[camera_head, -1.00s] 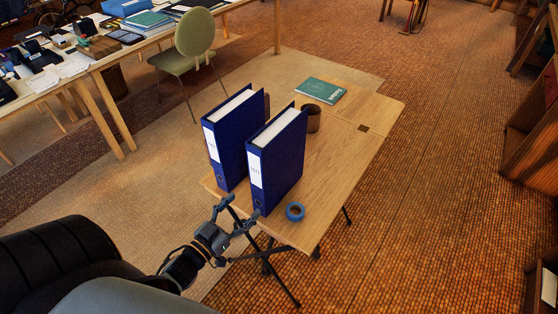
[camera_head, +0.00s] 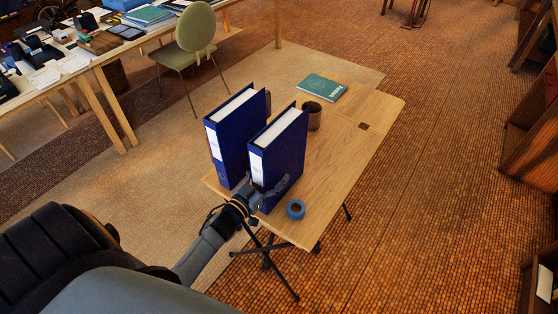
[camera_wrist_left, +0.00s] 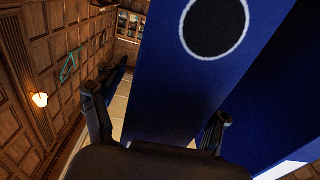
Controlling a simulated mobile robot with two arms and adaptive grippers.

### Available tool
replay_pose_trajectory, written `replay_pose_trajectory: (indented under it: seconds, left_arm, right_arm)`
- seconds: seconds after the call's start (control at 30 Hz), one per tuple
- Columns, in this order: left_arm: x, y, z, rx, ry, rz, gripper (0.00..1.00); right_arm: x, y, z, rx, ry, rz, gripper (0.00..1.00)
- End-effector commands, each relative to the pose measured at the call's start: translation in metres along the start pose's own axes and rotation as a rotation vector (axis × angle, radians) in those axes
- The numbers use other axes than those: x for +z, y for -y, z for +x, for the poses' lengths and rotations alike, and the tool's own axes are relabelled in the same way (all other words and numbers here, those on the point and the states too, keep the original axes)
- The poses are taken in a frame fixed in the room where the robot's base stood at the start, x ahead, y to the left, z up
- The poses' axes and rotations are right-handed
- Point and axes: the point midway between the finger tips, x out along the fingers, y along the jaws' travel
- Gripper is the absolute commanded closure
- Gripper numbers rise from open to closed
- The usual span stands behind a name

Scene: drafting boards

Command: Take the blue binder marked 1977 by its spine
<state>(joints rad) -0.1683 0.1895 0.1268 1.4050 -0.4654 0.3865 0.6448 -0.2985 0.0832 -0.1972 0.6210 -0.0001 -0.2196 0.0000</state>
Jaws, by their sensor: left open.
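Two blue binders stand upright side by side on a small wooden table (camera_head: 345,140), white-labelled spines facing me. The marks on the labels are too small to read, so I cannot tell which is 1977. My left gripper (camera_head: 268,187) is open at the lower spine of the nearer, right-hand binder (camera_head: 283,150), with one finger along its right side. The other binder (camera_head: 236,138) stands just left of it. In the left wrist view a blue spine (camera_wrist_left: 170,75) with a round dark finger hole lies between the open fingers. My right gripper is out of view.
A roll of blue tape (camera_head: 296,209) lies close right of the gripper. A brown cup (camera_head: 312,116) and a green book (camera_head: 322,88) are farther back. A green chair (camera_head: 194,35) and a cluttered desk (camera_head: 85,60) stand at the upper left.

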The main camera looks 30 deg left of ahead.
Motion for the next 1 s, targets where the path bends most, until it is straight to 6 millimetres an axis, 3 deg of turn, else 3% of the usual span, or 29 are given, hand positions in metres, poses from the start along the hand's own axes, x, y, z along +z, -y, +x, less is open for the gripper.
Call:
replay_pose_trajectory:
  seconds: [0.27, 0.63, 1.0]
  left_arm:
    - [0.0008, -0.0003, 0.0030, 0.000, 0.001, -0.001, 0.26]
    - [0.0006, -0.0004, 0.0028, 0.000, 0.001, -0.001, 1.00]
    - [-0.0055, 0.0000, 0.0037, 0.001, -0.006, 0.001, 1.00]
  right_arm:
    - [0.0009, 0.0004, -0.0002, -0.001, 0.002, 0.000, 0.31]
    - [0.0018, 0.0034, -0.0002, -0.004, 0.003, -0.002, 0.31]
    - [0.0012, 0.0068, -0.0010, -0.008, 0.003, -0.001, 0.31]
